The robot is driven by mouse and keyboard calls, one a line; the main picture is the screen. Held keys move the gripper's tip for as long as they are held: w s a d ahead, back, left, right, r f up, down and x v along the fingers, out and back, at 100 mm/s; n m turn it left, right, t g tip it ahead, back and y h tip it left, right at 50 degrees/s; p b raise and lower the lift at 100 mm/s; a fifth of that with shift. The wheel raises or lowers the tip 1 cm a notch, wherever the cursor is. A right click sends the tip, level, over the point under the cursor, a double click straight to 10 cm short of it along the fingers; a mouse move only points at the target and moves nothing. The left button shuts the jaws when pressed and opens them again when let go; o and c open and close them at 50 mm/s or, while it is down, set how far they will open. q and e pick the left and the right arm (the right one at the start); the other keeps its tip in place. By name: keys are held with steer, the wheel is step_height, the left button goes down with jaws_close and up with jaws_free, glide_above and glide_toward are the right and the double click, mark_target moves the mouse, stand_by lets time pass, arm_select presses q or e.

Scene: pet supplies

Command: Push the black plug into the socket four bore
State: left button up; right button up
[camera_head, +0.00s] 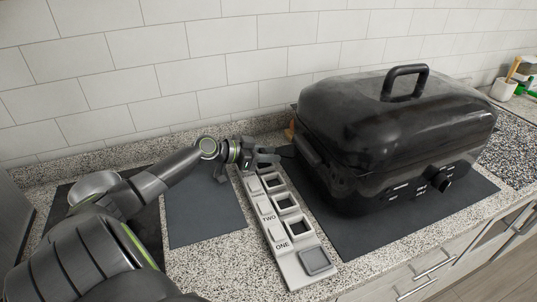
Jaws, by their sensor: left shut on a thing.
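A pale grey socket board (293,268) lies lengthwise on the counter, running away from me. It carries several square openings with dark rims in a row, and a grey square pad (315,261) at its near end. The labels ONE and TWO can be read on it; labels farther back are too small or hidden. My left gripper (266,160) is at the far end of the board and hides that end. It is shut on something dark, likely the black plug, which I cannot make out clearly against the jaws. Whether it touches a bore cannot be told. My right gripper is not in view.
A large black roaster (390,130) with a lid handle stands close to the right of the board on a dark mat (365,238). Another dark mat (205,215) lies flat and empty at left. A tiled wall (200,60) closes the back.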

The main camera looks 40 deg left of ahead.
arm_select(q)
steer(key=shift+f, duration=0.25)
steer(key=shift+r, duration=0.1)
steer(key=o, duration=1)
steer(key=shift+o, duration=0.2)
